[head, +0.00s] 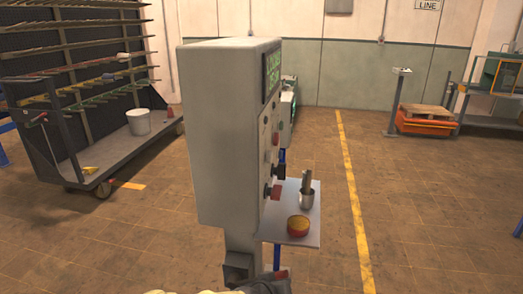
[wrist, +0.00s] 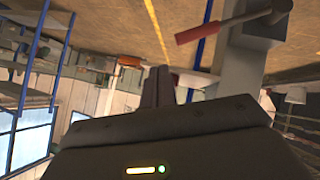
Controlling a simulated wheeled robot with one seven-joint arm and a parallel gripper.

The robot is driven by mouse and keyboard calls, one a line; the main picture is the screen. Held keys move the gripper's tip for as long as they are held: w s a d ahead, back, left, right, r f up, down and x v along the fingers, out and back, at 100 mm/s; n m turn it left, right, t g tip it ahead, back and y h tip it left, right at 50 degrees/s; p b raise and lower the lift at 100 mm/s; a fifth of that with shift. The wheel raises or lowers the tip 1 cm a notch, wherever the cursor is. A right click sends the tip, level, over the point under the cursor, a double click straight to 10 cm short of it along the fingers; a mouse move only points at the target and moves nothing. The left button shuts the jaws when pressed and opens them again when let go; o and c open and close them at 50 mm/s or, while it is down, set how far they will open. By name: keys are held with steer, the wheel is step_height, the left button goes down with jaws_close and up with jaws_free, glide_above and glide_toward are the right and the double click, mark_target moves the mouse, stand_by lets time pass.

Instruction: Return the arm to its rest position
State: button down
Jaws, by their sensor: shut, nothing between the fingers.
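My gripper (wrist: 158,72) shows in the wrist view with its two dark fingers together and nothing between them. It points out over the room, apart from any object. At the bottom edge of the head view, part of my arm (head: 265,285) shows, pale and dark, just below the grey control cabinet (head: 218,140). Most of the arm is out of the head view, so its full pose cannot be told.
A red-handled lever (wrist: 197,33) is near the gripper in the wrist view. A wheeled rack (head: 75,170) stands left.

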steer(key=s+d+m+g+y+p, duration=0.1)
steer(key=s+d+g+y+p, duration=0.15)
steer(key=s+d+g, duration=0.35)
steer(key=s+d+r+y+p, duration=0.1)
steer(key=s+d+r+p, duration=0.1)
steer(key=r, duration=0.5)
steer(key=s+d+r+n+y+p, duration=0.1)
steer(key=s+d+r+y+p, duration=0.1)
steer(key=s+r, duration=0.2)
steer(key=v, duration=0.3)
steer(key=shift+w+r, duration=0.15)
steer(key=shift+r, duration=0.2)
